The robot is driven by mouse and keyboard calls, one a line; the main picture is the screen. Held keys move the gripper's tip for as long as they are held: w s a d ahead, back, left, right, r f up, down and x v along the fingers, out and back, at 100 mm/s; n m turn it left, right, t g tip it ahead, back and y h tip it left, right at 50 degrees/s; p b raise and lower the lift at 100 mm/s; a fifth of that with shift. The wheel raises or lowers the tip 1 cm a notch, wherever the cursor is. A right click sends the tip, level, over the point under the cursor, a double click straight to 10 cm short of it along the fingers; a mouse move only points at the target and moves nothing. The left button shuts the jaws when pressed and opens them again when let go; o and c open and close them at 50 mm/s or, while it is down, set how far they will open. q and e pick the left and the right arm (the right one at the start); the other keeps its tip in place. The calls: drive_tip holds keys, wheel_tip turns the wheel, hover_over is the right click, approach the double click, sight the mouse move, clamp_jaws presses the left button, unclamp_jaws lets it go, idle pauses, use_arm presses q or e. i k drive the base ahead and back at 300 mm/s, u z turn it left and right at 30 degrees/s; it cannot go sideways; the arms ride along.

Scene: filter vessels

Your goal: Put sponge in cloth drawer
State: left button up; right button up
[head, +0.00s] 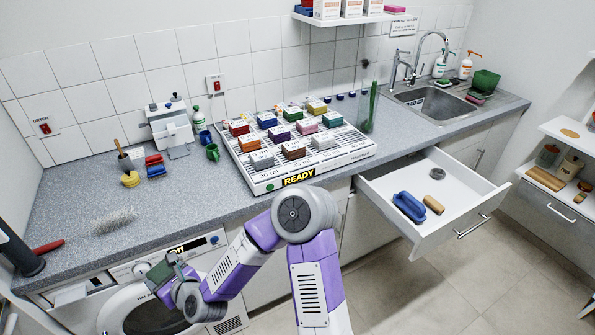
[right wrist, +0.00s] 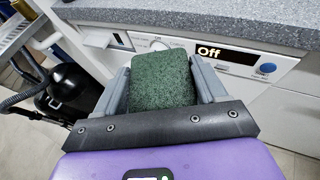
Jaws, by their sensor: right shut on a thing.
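My right gripper (head: 172,278) is shut on a dark green sponge (right wrist: 161,80), held between its two fingers in the right wrist view. In the head view it is at the lower left, in front of the washing machine and below the counter edge. An open white drawer (head: 468,219) stands out from the cabinet at the right, well away from the gripper. It holds a blue oblong thing, a brown roll and a small round metal thing. I see no label on it. My left gripper is not in view.
The washing machine (head: 215,241) is close behind the gripper; its display reads "Off" in the right wrist view. Open shelves (head: 560,200) stand at the far right.

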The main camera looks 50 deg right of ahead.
sight(447, 191)
drive_tip(key=z, duration=2.75)
drive_tip(key=i, duration=1.65)
